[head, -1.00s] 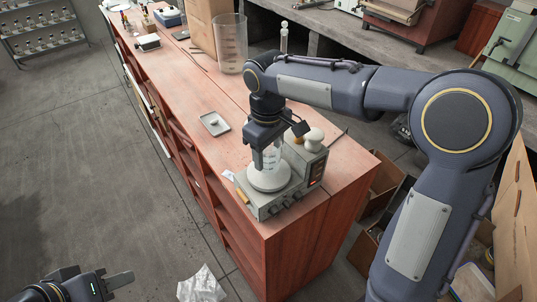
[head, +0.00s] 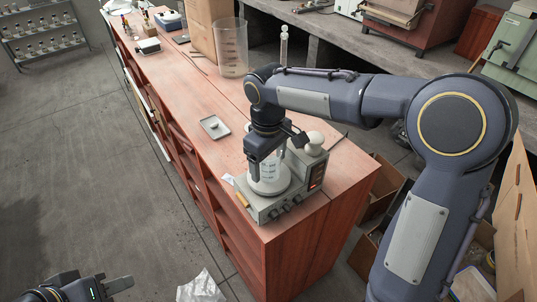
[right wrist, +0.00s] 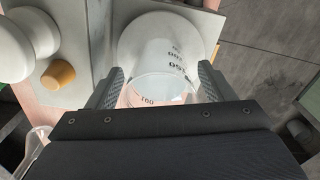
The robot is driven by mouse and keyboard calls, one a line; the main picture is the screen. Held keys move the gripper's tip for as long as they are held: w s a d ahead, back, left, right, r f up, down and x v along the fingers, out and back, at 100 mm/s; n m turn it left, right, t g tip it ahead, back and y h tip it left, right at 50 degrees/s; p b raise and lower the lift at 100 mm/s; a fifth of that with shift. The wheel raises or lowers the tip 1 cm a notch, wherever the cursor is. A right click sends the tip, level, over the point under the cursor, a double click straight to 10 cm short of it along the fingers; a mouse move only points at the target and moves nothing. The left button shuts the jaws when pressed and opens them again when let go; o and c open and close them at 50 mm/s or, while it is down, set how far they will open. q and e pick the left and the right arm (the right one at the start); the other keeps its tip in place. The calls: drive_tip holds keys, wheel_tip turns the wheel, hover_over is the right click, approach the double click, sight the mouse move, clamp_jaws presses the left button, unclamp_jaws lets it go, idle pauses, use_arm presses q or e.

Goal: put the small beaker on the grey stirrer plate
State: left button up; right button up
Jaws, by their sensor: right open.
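The small clear beaker (head: 268,172) with dark markings stands upright on the white round top of the grey stirrer plate (head: 262,208) at the bench's near end. My right gripper (head: 267,157) is above the plate, with its fingers open on either side of the beaker. In the right wrist view the beaker (right wrist: 163,88) is between the two spread fingers (right wrist: 157,85), and the white plate top (right wrist: 135,35) shows beneath it. My left gripper (head: 118,284) is at the bottom left, far from the bench; its jaw opening is unclear.
A white knob-topped item (head: 315,140) stands close behind the plate. A small grey tray (head: 215,127) lies to its left on the bench. A large clear beaker (head: 231,50) and a cardboard box (head: 203,25) stand farther back. The middle of the bench is mostly clear.

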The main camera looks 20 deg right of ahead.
use_arm(q)
drive_tip(key=shift+r+p, duration=0.3)
drive_tip(key=shift+r, duration=0.1)
use_arm(e)
wheel_tip(320, 180, up, 12)
drive_tip(key=shift+r, duration=0.15)
drive_tip(key=s+d+f+m+t+y, duration=0.1)
drive_tip(key=s+d+f+m, duration=0.1)
drive_tip(key=s+d, duration=0.3)
drive_tip(key=s+d+f+m+t+y, duration=0.1)
drive_tip(key=s+d+m+y, duration=0.15)
drive_tip(key=s, duration=0.55)
drive_tip(key=s+f+m+t, duration=0.3)
drive_tip(key=s+f+m, duration=0.1)
drive_tip(key=s+f, duration=0.4)
drive_tip(key=shift+s, duration=0.6)
drive_tip(key=shift+y, duration=0.25)
